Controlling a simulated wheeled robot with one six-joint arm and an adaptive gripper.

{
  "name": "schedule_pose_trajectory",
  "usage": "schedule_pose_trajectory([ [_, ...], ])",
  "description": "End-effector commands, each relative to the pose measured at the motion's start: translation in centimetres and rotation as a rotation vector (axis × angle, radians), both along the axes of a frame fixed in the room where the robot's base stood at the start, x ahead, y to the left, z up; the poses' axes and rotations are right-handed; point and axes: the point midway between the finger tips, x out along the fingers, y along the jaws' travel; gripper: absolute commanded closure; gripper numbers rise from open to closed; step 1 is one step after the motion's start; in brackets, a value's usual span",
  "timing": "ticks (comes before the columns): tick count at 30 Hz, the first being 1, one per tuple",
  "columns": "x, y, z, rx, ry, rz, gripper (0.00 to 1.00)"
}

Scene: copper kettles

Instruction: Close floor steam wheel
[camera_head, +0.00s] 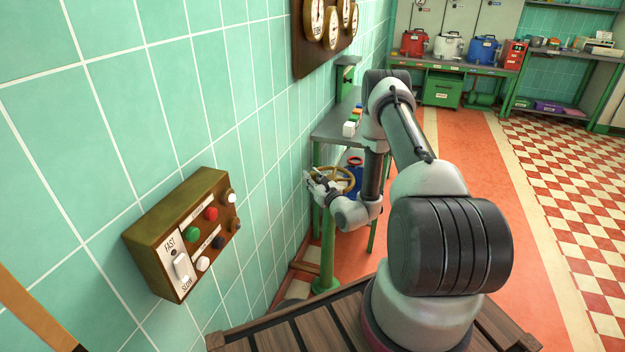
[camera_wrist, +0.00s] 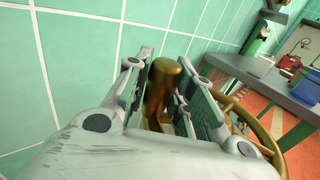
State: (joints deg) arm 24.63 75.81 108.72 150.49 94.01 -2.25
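The steam wheel is a brass-coloured handwheel (camera_head: 350,177) in the head view, low by the tiled wall and beside the green-legged table. Part of its rim (camera_wrist: 236,104) shows at the right in the wrist view. An upright brass handle knob (camera_wrist: 165,82) stands between my gripper's finger pads (camera_wrist: 168,88) and fills the gap, with the pads close on both sides. In the head view my gripper (camera_head: 318,181) is at the wheel's left side, and its fingers are small there. The wheel's hub and lower part are mostly hidden by my gripper and arm.
A brown control box (camera_head: 150,245) with buttons and a FAST/SLOW switch is on the wall at left. A grey table (camera_head: 338,128) stands behind the wheel, with a blue container (camera_head: 355,178) below its top. Open red floor (camera_head: 470,165) lies to the right.

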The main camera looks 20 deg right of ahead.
Motion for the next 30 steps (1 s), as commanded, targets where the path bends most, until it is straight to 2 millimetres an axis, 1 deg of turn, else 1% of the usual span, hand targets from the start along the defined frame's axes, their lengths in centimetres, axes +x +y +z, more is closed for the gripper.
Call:
schedule_pose_trajectory([
  [1,0.0,0.0,0.0,0.0,-0.001,0.001,0.65],
  [3,0.0,0.0,0.0,0.0,0.0,0.001,0.55],
  [11,0.0,0.0,0.0,0.0,0.001,0.0,0.55],
  [14,-0.4,-0.1,-0.1,0.001,0.002,-0.001,0.55],
  [17,-1.7,-0.2,-0.1,0.002,0.004,-0.001,0.55],
  [20,-3.7,-0.4,-0.1,0.003,0.004,-0.003,0.55],
  [24,-7.0,-0.7,-0.2,0.003,0.005,-0.004,0.55],
  [27,-9.0,-0.8,-0.1,0.003,0.004,-0.003,0.55],
  [30,-10.5,-1.0,-0.1,0.001,0.003,-0.002,0.55],
])
